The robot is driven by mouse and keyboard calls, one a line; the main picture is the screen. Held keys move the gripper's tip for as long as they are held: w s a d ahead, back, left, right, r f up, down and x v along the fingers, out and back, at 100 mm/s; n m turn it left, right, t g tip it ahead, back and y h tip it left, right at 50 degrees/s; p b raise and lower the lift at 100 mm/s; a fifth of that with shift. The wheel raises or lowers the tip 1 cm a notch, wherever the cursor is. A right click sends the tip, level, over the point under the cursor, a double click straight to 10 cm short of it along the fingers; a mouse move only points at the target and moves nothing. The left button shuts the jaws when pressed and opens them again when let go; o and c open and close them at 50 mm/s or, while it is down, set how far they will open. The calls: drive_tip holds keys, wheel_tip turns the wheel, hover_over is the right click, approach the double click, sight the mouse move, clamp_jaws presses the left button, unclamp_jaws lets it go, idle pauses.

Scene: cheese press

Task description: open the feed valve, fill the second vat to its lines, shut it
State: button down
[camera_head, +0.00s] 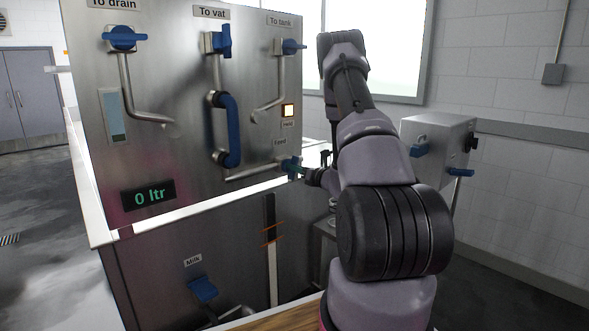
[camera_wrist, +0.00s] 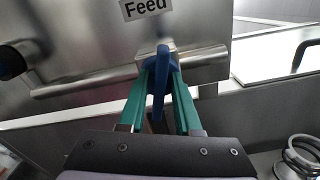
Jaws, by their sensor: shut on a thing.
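The feed valve's blue handle (camera_wrist: 160,75) sits on a steel pipe under the "Feed" label. My gripper (camera_wrist: 158,92) is shut on this handle, one green finger on each side. In the wrist view the handle stands upright, across the pipe. In the head view my gripper (camera_head: 297,172) and the handle are small and partly overlap, and I cannot tell whether the valve is open. The vat front (camera_head: 150,270) below carries a level gauge (camera_head: 272,270), dark above and white below, with orange lines near the boundary. The display (camera_head: 148,194) reads "0 ltr".
Blue handles marked drain (camera_head: 123,38), vat (camera_head: 222,40) and tank (camera_head: 292,46) are on the panel. A lamp (camera_head: 288,110) glows. A blue milk handle (camera_head: 203,289) is below. A steel box (camera_head: 437,145) with blue handles stands right. A coiled hose or spring (camera_wrist: 301,155) lies right.

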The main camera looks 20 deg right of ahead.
drive_tip(key=shift+s+n, duration=0.1)
drive_tip(key=shift+n, duration=1.6)
drive_tip(key=shift+f, duration=0.1)
drive_tip(key=c, duration=0.9)
unclamp_jaws()
drive_tip(key=shift+o, duration=0.2)
drive_tip(key=v, duration=1)
drive_tip(key=shift+s, duration=0.35)
drive_tip(key=shift+d, duration=0.1)
